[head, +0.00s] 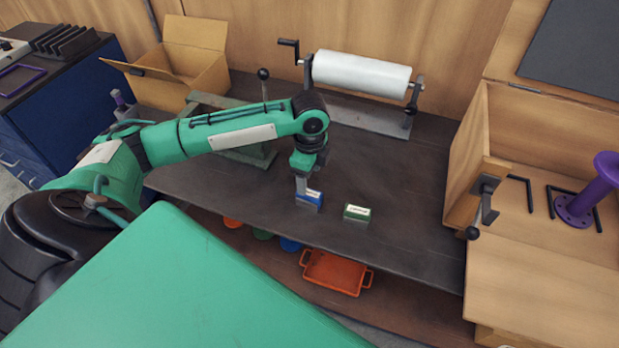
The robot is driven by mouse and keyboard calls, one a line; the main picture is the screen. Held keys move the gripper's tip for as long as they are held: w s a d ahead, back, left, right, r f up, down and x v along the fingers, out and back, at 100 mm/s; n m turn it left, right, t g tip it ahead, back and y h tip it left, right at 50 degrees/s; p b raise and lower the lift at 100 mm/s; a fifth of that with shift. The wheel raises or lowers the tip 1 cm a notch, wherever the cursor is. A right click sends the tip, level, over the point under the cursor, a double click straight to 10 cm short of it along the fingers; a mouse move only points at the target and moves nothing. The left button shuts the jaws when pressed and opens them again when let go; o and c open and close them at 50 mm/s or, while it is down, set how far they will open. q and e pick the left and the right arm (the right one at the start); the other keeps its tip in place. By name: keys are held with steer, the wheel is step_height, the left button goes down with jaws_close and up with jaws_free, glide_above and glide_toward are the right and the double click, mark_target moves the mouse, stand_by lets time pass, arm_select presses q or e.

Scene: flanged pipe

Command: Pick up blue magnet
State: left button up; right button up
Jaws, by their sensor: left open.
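The blue magnet (309,203) is a small block with a white label on its top. It stands on the dark tabletop near the front edge, left of a similar green block. My left gripper (302,188) points down right at the blue magnet, over its left side, and partly covers it. The gripper is open. I cannot tell whether its fingers are around the magnet or only beside it. My right gripper does not show.
A green block (356,213) stands close on the right. A white roll (361,74) on a stand and an open cardboard box (187,66) are behind. A wooden fixture with a purple flanged pipe (594,192) is at right. An orange tray (336,272) lies on the lower shelf.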

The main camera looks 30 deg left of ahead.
mark_target(309, 193)
arm_select(q)
step_height(309, 193, down, 4)
steer(key=shift+f+p, duration=0.2)
steer(key=shift+p, duration=0.1)
step_height(309, 193, down, 4)
steer(key=shift+w+a+f+p, duration=0.1)
steer(key=shift+w+p, duration=0.05)
steer(key=shift+p, duration=0.75)
steer(key=shift+f, duration=0.5)
steer(key=c, duration=1.3)
steer(key=shift+c, duration=0.2)
